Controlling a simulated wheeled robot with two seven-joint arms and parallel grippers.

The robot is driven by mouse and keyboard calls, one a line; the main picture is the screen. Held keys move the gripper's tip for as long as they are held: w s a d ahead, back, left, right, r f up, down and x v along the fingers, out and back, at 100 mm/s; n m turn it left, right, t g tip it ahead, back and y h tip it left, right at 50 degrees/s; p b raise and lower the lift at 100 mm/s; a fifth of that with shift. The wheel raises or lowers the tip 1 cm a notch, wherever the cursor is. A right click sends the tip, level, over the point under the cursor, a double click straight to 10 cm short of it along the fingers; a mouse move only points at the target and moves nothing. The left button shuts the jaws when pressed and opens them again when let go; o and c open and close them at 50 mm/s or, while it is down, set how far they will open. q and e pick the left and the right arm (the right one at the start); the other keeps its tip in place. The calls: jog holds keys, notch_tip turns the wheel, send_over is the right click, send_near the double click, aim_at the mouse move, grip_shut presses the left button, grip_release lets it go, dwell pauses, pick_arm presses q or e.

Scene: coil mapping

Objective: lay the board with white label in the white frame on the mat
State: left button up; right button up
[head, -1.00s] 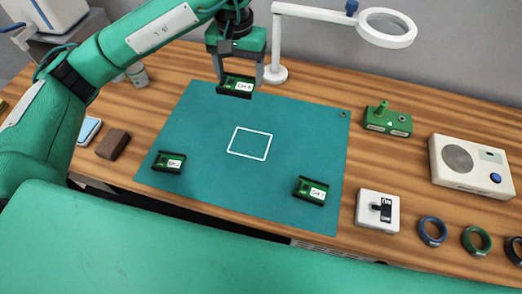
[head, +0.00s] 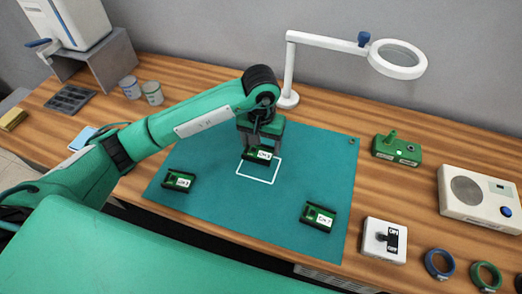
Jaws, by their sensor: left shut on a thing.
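My left gripper (head: 261,146) is shut on a small dark green board (head: 257,155) with a white label. The held board is over the back part of the white frame (head: 256,178) and hides some of its back edge. I cannot tell how high above the mat it is. The frame is a thin white outline on the teal mat (head: 220,210); its visible inside is bare. Two similar boards with white labels lie on the mat, one at the left (head: 179,180) and one at the front right (head: 319,216). My right gripper is out of view.
A magnifier lamp (head: 289,75) stands behind the mat. A green block with a knob (head: 397,150), a speaker box (head: 480,196), a white switch (head: 384,240) and rings (head: 438,264) are at the right. Two cups (head: 152,93) stand at the back left.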

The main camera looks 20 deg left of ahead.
aim_at(261, 154)
pick_arm(q)
notch_tip(261, 154, down, 2)
notch_tip(261, 154, down, 3)
jog(key=shift+f+p, duration=0.1)
jog(key=shift+p, duration=0.35)
jog(key=shift+f, duration=0.15)
jog(key=o, duration=1)
jog(key=shift+c, duration=0.2)
